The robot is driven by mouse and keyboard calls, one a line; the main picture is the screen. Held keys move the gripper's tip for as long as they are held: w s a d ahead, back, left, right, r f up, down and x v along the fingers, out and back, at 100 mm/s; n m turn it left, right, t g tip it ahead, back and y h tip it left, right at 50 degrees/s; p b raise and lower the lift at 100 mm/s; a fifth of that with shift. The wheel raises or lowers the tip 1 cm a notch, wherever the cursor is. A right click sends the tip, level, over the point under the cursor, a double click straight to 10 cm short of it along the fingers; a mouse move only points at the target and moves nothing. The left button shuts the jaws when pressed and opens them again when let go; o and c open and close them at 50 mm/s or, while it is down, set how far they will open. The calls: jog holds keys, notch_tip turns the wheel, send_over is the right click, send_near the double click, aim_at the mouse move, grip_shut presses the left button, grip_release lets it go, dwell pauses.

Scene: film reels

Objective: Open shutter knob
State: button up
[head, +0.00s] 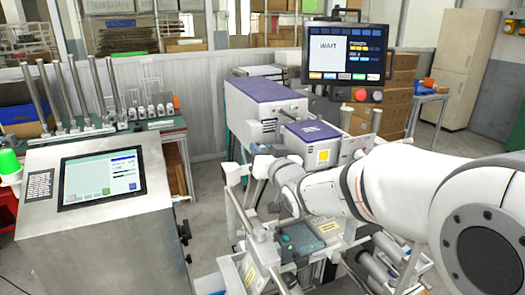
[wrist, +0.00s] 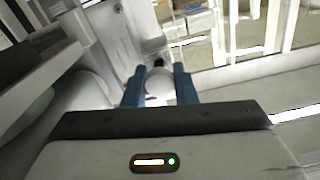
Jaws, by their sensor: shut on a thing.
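In the wrist view, a pale round knob (wrist: 158,87) sits between the two blue fingers of my gripper (wrist: 159,78). I take it to be the shutter knob. The fingers are shut on it, one on each side. A dark part shows just beyond it. In the head view, my white arm reaches in from the right and its end is at the machine's front, below the purple-topped housings. The knob and fingertips cannot be made out there.
A machine with purple-topped housings (head: 265,92) stands behind my arm. A monitor reading WAIT (head: 345,52), with a red button below it, is above right. A metal console with a touchscreen (head: 103,176) stands at left.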

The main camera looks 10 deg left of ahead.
aim_at(257, 134)
grip_shut()
jog(key=shift+r, duration=1.65)
jog(key=o, duration=0.8)
grip_release()
jog(key=shift+f, duration=0.1)
